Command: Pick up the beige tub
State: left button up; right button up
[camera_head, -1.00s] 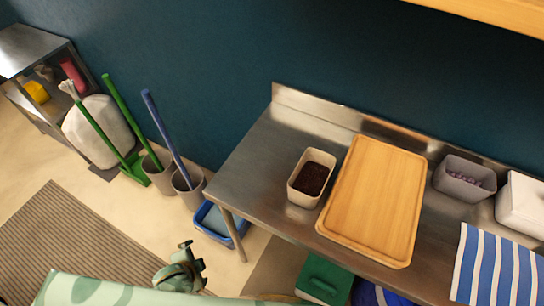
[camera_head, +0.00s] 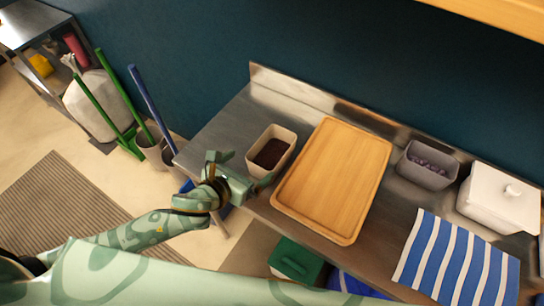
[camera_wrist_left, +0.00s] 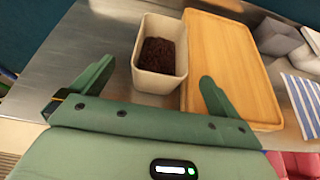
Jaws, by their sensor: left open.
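The beige tub (camera_head: 287,138) stands upright on the steel counter, just left of the wooden board, with dark beans inside. My left gripper (camera_head: 243,170) is open and empty at the counter's front edge, just left of and in front of the tub. In the left wrist view the tub (camera_wrist_left: 160,83) lies ahead, between the lines of the two spread fingers (camera_wrist_left: 152,88). The fingers look apart from it. My right gripper is in no view.
The wooden board (camera_head: 335,180) lies close to the tub's right side. A grey tub (camera_head: 426,167), a white lidded box (camera_head: 497,197) and a striped cloth (camera_head: 455,262) are further right. Bare counter (camera_head: 225,128) lies left of the tub. Broom handles stand beyond the counter's left end.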

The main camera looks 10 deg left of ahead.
aim_at(268, 167)
pick_arm(q)
jog(key=x, duration=0.5)
jog(key=shift+f+b, duration=0.1)
jog(key=shift+b, duration=0.25)
jog(key=b+x, duration=0.1)
jog(key=x, duration=0.4)
jog(key=shift+d+f, duration=0.2)
jog(key=shift+r, duration=0.15)
jog(key=c, duration=1.3)
